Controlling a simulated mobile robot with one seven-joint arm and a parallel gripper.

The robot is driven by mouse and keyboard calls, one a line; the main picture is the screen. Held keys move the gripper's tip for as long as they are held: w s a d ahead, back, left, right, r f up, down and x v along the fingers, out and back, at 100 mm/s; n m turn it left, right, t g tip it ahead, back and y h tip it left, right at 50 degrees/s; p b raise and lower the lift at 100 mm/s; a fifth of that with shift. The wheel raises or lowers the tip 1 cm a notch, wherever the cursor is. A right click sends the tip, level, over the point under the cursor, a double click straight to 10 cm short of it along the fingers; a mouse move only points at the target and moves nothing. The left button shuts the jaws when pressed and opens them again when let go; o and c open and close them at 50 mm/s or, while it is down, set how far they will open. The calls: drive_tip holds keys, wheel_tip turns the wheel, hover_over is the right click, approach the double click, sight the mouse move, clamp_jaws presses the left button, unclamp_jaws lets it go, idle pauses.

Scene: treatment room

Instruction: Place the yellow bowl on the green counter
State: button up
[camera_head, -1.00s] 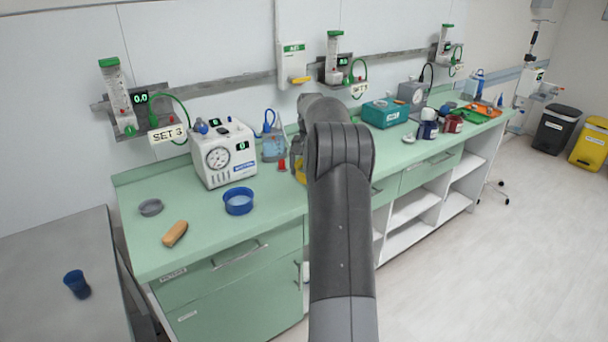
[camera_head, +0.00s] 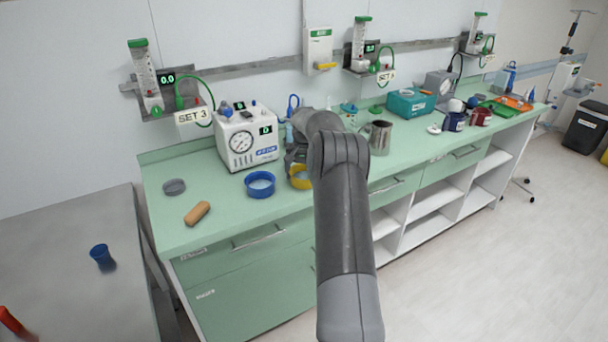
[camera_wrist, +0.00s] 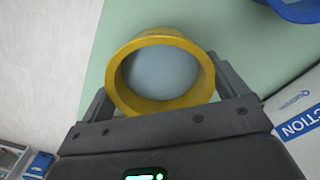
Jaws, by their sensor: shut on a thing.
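The yellow bowl (camera_head: 300,177) is at the green counter (camera_head: 225,215), just right of a blue bowl and in front of the white machine. In the wrist view the yellow bowl (camera_wrist: 122,88) sits between the two fingers of my gripper (camera_wrist: 165,85), with its round opening toward the camera and a pale grey-blue inside. My gripper is shut on the bowl. The green counter (camera_wrist: 245,45) shows behind it in the wrist view. I cannot tell whether the bowl touches the counter. My arm hides part of the bowl and the gripper in the head view.
A blue bowl (camera_head: 260,184) stands close left of the yellow bowl. A white suction machine (camera_head: 245,140) is behind. A metal mug (camera_head: 377,138) is to the right. A tan object (camera_head: 197,213) and a grey dish (camera_head: 174,187) lie left; counter between them is clear.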

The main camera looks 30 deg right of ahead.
drive_tip(key=shift+f, duration=0.1)
drive_tip(key=o, duration=0.7)
